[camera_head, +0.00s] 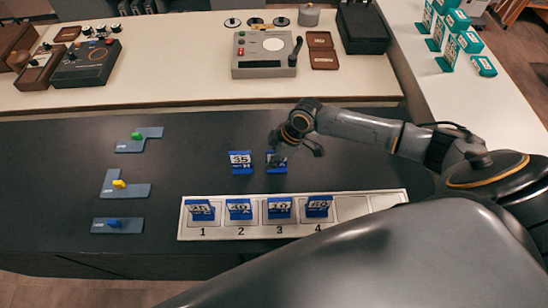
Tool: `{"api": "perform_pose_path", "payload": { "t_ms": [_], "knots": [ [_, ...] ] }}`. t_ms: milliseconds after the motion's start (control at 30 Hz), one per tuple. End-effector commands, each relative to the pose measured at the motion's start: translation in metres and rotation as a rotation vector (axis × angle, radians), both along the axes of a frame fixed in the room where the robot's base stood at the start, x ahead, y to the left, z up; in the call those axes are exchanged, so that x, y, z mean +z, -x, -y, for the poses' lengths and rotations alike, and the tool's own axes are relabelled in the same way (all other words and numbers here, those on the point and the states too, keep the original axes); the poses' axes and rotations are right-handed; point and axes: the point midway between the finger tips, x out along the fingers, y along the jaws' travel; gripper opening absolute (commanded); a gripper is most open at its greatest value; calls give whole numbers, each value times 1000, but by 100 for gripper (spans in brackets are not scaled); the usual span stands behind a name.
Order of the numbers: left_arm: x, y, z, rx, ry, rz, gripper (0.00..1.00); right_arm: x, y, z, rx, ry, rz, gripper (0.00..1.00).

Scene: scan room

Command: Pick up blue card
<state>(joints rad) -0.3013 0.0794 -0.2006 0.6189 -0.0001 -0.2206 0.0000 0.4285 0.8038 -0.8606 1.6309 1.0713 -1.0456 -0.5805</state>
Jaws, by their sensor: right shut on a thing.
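My right gripper (296,150) reaches in from the right over the dark table. It is shut on a blue card (276,163), whose face it partly hides. A second blue card (241,161), marked 35, stands just to the left, apart from the gripper. Several more blue cards stand in the white numbered tray in front, in slots 1 to 4: the first (201,209), second (239,208), third (280,207) and fourth (319,205). My left gripper is not in view.
The white tray (190,232) has empty slots at its right end. Grey-blue pieces with green (137,136), yellow (118,184) and blue (113,223) knobs lie at the left. A grey device (262,72) stands on the pale rear counter. The dark table between knobs and cards is clear.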

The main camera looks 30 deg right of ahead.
Motion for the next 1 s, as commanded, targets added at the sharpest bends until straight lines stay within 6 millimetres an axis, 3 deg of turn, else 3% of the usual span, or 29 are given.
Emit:
{"api": "perform_pose_path", "payload": {
  "t_ms": [167, 333, 633, 1000],
  "knots": [
    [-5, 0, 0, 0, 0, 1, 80, 9, -1, 0, 0, -1, 4, 0],
    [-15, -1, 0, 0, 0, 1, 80, 33, 2, 1, 2, 0, 6, 0],
    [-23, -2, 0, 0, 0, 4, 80, 88, 49, 1, 3, 3, 5, 0],
    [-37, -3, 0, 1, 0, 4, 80, 118, 117, 1, 2, 2, 1, 0]
  ]
}}
